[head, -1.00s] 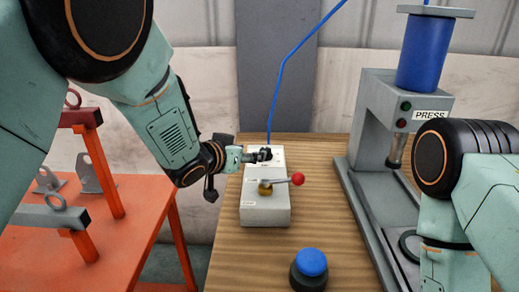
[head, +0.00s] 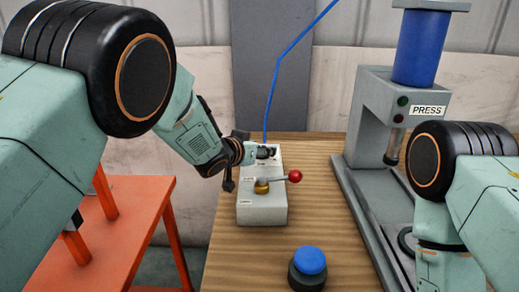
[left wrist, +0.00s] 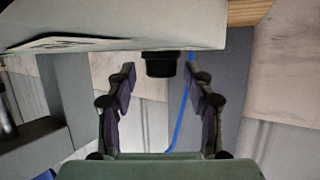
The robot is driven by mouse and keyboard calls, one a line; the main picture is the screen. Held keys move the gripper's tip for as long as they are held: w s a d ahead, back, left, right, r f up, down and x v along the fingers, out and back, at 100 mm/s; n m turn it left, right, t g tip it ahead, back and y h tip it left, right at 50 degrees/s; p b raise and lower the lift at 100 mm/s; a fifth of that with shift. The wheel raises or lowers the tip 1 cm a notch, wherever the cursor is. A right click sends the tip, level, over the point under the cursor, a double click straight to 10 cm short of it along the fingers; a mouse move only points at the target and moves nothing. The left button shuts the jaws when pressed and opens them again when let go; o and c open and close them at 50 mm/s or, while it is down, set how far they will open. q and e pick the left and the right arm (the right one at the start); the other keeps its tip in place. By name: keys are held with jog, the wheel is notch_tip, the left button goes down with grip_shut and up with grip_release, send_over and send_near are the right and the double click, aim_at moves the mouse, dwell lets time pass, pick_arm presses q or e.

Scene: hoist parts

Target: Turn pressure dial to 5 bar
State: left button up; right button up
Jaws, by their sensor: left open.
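The grey control box (head: 262,208) stands on the wooden table, with a lever and red ball (head: 295,176) on its top. The black pressure dial (head: 266,151) is at the box's far end; its setting is too small to read. My left gripper (head: 258,153) is at the dial, coming from the left. In the left wrist view the gripper (left wrist: 160,72) is open, with one finger on each side of the black dial (left wrist: 160,64) and gaps between. The box (left wrist: 110,27) fills the top of that view. My right gripper is out of view.
A blue hose (head: 270,95) runs up from behind the box. The press (head: 372,112) stands to the right. A blue push button (head: 310,262) is at the front. An orange table (head: 110,235) is at the left.

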pick_arm(q)
jog(key=shift+a, duration=0.2)
jog(key=shift+c, duration=0.7)
jog(key=shift+d, duration=0.15)
jog(key=c, duration=0.5)
grip_shut()
